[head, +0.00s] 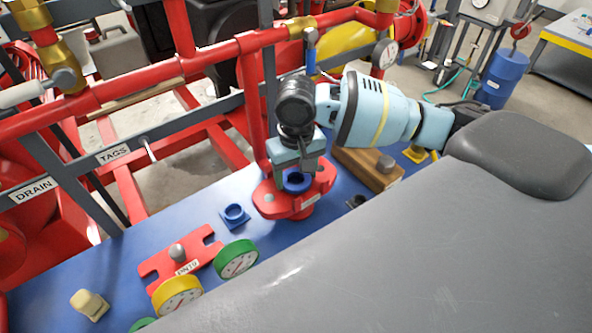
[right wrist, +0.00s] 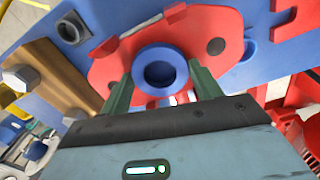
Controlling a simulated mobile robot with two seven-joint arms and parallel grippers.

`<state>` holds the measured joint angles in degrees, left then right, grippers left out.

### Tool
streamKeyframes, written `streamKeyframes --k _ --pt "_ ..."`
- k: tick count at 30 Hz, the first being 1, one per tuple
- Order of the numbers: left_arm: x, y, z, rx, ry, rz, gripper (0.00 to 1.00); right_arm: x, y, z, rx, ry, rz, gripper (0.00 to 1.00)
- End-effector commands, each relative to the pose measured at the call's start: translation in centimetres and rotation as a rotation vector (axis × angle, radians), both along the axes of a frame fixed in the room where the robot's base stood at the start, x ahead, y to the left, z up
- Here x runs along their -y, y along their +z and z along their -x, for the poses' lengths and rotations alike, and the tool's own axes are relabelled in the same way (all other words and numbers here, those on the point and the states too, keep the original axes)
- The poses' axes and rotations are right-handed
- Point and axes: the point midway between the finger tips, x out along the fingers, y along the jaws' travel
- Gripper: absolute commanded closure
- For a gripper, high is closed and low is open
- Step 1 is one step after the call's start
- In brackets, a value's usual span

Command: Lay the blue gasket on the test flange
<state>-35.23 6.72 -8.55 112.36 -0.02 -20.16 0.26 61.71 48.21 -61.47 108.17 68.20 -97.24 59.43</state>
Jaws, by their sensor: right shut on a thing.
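The blue gasket (head: 297,186) is a small ring. My right gripper (head: 297,172) is shut on it, pointing down over the red test flange (head: 322,181). In the right wrist view the gasket (right wrist: 160,91) sits between the two fingertips of my right gripper (right wrist: 159,76), with the red flange plate (right wrist: 215,22) behind it. The gasket appears over the middle of the flange, and I cannot tell whether it touches it. The flange's centre is hidden by the gasket and fingers. My left gripper is not in view.
A blue square holder (head: 234,215) stands left of the flange on the blue bench (head: 130,250). A red notched plate (head: 160,264), a green gauge (head: 236,259) and a yellow gauge (head: 178,296) lie nearer. A wooden block (head: 366,170) is behind right. Red pipes (head: 215,58) run behind.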

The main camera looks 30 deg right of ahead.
Motion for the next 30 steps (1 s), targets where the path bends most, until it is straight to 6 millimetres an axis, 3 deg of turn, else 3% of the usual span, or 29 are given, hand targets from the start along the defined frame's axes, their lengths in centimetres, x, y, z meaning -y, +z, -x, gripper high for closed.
streamKeyframes --k 3,4,9,21,30 --pt "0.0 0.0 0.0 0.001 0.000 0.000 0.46 0.0 0.1 0.0 0.001 0.000 0.000 0.59" --pt "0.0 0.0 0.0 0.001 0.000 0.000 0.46 0.0 0.1 0.0 0.001 0.000 0.000 0.34" --pt "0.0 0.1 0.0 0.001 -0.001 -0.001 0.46 0.0 0.1 0.0 0.001 0.000 0.000 0.12" --pt "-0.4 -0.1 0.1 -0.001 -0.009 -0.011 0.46 0.0 0.3 0.0 0.001 0.000 -0.001 0.11" --pt "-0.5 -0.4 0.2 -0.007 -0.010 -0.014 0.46 0.0 5.1 -0.1 0.004 0.001 -0.002 0.11"
